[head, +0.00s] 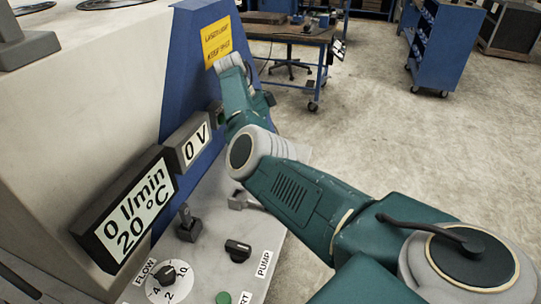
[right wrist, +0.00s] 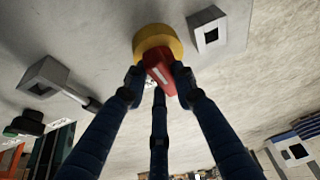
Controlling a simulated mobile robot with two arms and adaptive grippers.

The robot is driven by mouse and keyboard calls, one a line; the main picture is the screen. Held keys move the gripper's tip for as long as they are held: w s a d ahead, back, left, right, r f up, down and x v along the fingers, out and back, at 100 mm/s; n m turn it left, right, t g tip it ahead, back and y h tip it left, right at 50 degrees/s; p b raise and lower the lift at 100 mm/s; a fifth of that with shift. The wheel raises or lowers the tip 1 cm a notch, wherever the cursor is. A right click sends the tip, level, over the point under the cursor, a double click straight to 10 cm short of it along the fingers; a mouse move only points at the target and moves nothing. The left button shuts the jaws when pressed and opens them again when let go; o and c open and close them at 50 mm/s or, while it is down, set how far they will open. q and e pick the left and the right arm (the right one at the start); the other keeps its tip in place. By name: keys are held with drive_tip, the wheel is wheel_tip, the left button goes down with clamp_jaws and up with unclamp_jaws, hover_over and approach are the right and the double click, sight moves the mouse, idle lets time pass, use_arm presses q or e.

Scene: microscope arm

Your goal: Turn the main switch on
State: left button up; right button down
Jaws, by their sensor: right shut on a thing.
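The main switch shows in the right wrist view as a red handle (right wrist: 160,70) on a round yellow base (right wrist: 153,42), mounted on a grey panel. My right gripper (right wrist: 157,82) has its dark blue fingers closed around the red handle, with fingertips at its sides. The handle is slightly tilted in this picture. In the head view my right arm reaches from the lower right to the machine's panel and hides the switch and the fingers. My left gripper is in neither view.
The machine front has a flow and temperature display (head: 130,208), a voltage display (head: 192,147) reading 0 V, a FLOW dial (head: 167,275), a PUMP knob (head: 237,250) and a green button (head: 223,298). A blue cart (head: 445,45) stands far behind. Floor on the right is clear.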

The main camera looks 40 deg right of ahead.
drive_tip(key=shift+w+m+y+b, duration=0.1)
drive_tip(key=shift+m+y+b, duration=0.2)
drive_tip(key=shift+m, duration=0.2)
drive_tip(key=shift+r, duration=0.1)
drive_tip(key=c, duration=1.4)
unclamp_jaws()
drive_tip(key=shift+r, duration=0.25)
wheel_tip(320, 180, up, 9)
drive_tip(key=shift+r, duration=0.2)
